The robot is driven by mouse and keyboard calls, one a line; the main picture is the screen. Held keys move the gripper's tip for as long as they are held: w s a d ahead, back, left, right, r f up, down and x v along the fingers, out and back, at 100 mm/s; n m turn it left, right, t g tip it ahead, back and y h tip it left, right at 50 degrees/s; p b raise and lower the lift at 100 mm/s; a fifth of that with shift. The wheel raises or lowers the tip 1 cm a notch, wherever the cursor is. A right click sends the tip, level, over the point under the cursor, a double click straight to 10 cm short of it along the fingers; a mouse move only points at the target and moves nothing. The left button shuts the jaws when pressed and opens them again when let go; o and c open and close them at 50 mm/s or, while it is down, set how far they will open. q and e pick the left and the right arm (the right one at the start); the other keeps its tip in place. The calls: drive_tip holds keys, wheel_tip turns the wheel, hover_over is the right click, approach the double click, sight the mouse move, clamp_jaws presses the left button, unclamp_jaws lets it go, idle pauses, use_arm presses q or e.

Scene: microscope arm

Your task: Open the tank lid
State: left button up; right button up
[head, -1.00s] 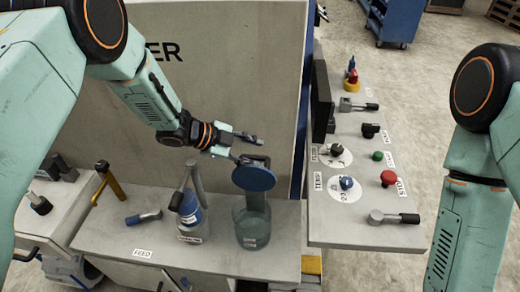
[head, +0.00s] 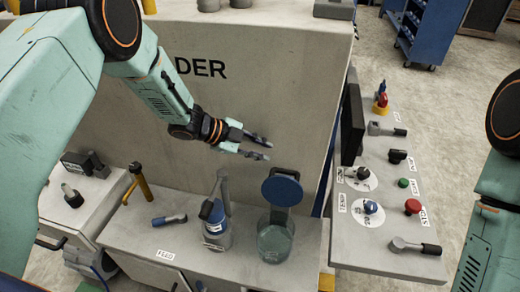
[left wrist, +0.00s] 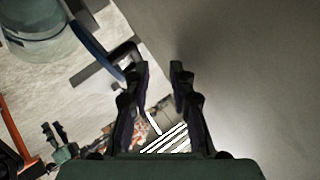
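The tank (head: 275,242) is a clear greenish glass cylinder on the bench. Its round blue lid (head: 282,191) stands tilted up at the tank's back rim, so the top is uncovered. A dark handle (head: 287,172) shows at the lid's upper edge. My left gripper (head: 270,148) is open and empty, above and behind the lid and apart from it. In the left wrist view, my left gripper's fingers (left wrist: 161,66) have a gap between them. The tank (left wrist: 40,30) and the lid's blue edge (left wrist: 92,38) are at the upper left there. My right gripper is outside both views.
A bottle with a blue band (head: 216,228) stands left of the tank, with a blue-handled lever (head: 170,220) and a yellow-handled post (head: 138,182) beyond it. A large grey panel (head: 240,100) rises behind. A control panel with knobs and a red button (head: 412,206) is at right.

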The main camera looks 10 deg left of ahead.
use_arm(q)
drive_tip(key=shift+w+d+f, duration=0.1)
drive_tip(key=shift+w+d, duration=0.05)
drive_tip(key=shift+d, duration=0.35)
drive_tip(key=shift+w+d, duration=0.15)
drive_tip(key=shift+d, duration=0.35)
drive_tip(key=a+f+v, duration=0.1)
drive_tip(key=v, duration=0.9)
drive_tip(key=s+d+f+n+y, duration=0.2)
drive_tip(key=s+f+n, duration=0.5)
drive_tip(key=s+d+f+n+y, duration=0.2)
drive_tip(key=s+d+f+n, duration=0.1)
drive_tip(key=s+f+n, duration=0.4)
drive_tip(key=s+a+f+n+g+y, duration=0.2)
drive_tip(key=s+a, duration=0.1)
drive_tip(key=s, duration=0.5)
drive_tip(key=s+a+f+n+g+y, duration=0.1)
drive_tip(key=s+a+n+y, duration=0.15)
drive_tip(key=s, duration=0.65)
drive_tip(key=s+a+f+n+g+y, duration=0.1)
drive_tip(key=s+a+f+n+g, duration=0.15)
drive_tip(key=s, duration=0.55)
wheel_tip(320, 180, down, 22)
drive_tip(key=b, duration=2.2)
drive_tip(key=shift+w+b, duration=0.25)
drive_tip(key=shift+b, duration=0.1)
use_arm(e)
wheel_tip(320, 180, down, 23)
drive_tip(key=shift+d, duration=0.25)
